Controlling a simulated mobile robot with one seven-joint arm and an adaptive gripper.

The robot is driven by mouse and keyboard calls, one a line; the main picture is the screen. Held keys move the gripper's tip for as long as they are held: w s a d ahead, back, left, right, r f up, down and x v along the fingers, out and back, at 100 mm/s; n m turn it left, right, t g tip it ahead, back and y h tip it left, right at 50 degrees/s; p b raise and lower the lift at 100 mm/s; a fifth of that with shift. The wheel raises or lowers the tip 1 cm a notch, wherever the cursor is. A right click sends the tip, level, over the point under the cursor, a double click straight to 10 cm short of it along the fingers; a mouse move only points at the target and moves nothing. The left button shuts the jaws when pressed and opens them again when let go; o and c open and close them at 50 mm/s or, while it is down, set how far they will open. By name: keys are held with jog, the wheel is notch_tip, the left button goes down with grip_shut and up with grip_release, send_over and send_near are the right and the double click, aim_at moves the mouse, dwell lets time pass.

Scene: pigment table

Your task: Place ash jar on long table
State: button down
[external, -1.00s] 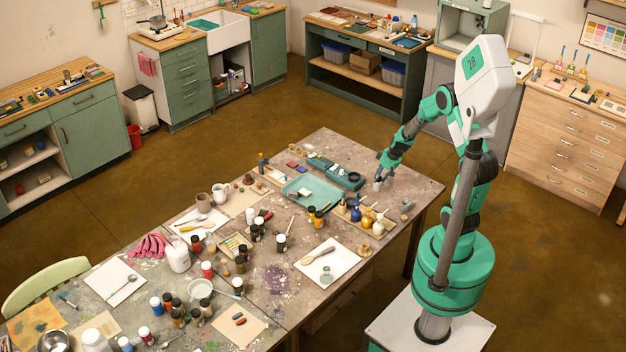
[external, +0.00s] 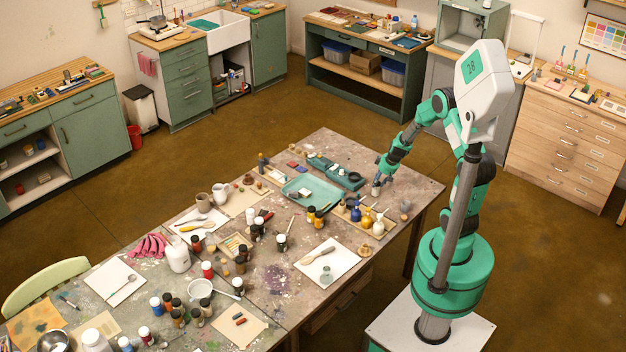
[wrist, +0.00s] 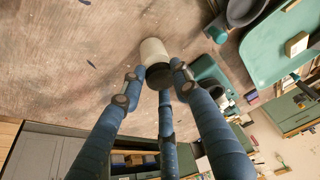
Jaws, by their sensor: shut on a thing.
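My gripper (external: 378,182) is shut on the ash jar (external: 376,191) over the far right end of the long table (external: 418,188). In the wrist view the jar (wrist: 154,50) has a pale off-white body and a dark lid or end. The fingers of my gripper (wrist: 155,74) close around its dark end. The jar is at or just above the tabletop; I cannot tell if it touches. Bare, paint-worn table surface (wrist: 80,60) shows beside it.
A teal tray (external: 298,183) and dark green boxes (external: 347,179) lie left of the jar. A wooden board (external: 352,222) with coloured bottles stands nearer the camera. A small grey-brown jar (external: 405,205) stands to the right. The table's far right corner is mostly clear.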

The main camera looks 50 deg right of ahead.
dwell(0.3)
jog(key=c, duration=1.3)
grip_release()
jog(key=shift+r, duration=0.35)
jog(key=p+v, duration=0.3)
jog(key=v, duration=0.8)
jog(key=shift+s+r, duration=0.15)
jog(key=shift+s, duration=0.1)
